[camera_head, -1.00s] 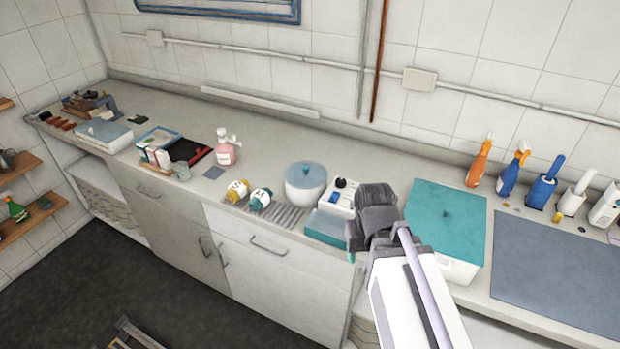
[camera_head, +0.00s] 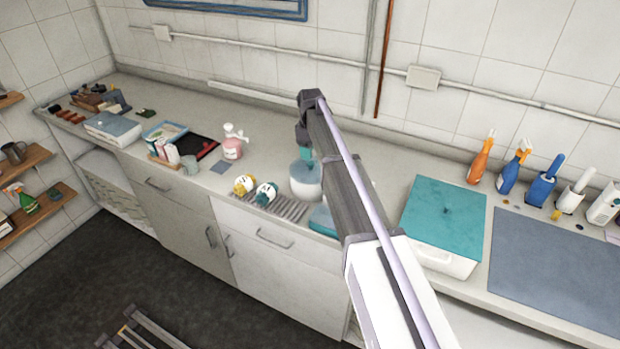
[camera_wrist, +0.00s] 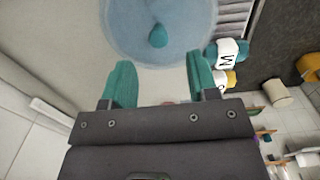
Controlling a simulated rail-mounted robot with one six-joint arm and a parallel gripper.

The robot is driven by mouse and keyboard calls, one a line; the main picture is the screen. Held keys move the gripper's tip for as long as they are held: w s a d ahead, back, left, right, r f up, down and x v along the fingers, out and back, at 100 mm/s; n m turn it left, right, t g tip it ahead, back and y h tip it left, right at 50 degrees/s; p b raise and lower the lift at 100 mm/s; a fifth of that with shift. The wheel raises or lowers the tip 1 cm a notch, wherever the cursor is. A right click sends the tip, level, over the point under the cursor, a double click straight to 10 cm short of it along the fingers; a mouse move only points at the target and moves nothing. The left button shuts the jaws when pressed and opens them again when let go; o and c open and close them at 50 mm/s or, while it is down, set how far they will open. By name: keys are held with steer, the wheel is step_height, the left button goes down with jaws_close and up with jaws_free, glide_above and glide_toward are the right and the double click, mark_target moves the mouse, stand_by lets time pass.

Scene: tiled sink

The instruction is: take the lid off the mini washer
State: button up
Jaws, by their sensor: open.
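The mini washer (camera_head: 307,191) is a round white tub on the counter with a blue-grey lid (camera_wrist: 185,28). In the wrist view the lid fills the top middle, with a small teal knob (camera_wrist: 158,36) on it. My gripper (camera_wrist: 160,72) has its two teal fingers spread apart with nothing between them. The knob lies ahead of the gap between the fingers, apart from both. In the head view my gripper (camera_head: 304,154) is above the washer, and my arm hides the washer's right side.
A pink pump bottle (camera_head: 232,148) stands farther left. A teal-topped box (camera_head: 443,212) is at right. The wall is behind.

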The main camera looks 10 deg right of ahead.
mark_target(311, 162)
step_height(311, 162, down, 7)
steer(key=b, duration=0.5)
steer(key=shift+d+r, duration=0.1)
steer(key=shift+r, duration=0.35)
steer(key=shift+c, duration=0.2)
jaws_close()
